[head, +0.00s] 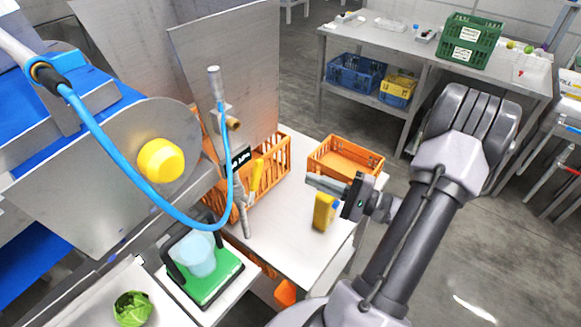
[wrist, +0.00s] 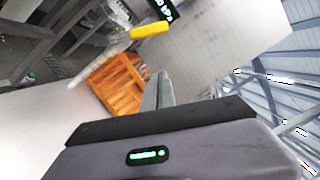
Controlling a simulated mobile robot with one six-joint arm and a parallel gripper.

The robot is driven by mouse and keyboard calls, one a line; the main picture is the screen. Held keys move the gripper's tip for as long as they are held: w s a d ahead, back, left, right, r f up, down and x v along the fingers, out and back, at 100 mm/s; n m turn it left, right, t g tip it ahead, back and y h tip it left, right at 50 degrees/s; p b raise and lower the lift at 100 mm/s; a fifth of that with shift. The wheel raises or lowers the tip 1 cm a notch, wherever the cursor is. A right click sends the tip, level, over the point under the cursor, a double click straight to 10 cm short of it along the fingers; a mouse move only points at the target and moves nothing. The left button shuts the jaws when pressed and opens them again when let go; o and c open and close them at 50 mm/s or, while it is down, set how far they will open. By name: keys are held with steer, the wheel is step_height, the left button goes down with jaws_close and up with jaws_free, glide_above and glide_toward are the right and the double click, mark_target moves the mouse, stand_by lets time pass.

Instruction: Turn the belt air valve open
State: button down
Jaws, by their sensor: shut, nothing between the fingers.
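The belt air valve shows as a yellow lever (head: 257,176) on a grey pipe (head: 243,205), beside a black label with white letters (head: 239,158). In the head view the lever stands nearly upright, slightly tilted. In the wrist view the lever (wrist: 151,30) lies almost level near the top, below the black label (wrist: 163,9). My gripper (head: 311,181) is to the right of the lever in the head view, apart from it, pointing left. Its fingers are together and empty; they also show in the wrist view (wrist: 158,90).
A blue hose (head: 170,203) loops down in front of the valve's left side. Orange crates (head: 347,156) stand on the white table (head: 290,238) behind. A yellow container (head: 324,212) stands below my gripper. A green scale (head: 208,284) and a lettuce (head: 132,308) are in front.

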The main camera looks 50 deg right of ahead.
mark_target(255, 184)
steer(key=w+a+r+b, duration=0.1)
steer(key=w+a+r, duration=0.1)
steer(key=w+a, duration=0.4)
steer(key=shift+b+x, duration=0.4)
steer(key=shift+x, duration=0.6)
steer(key=shift+s+r, duration=0.1)
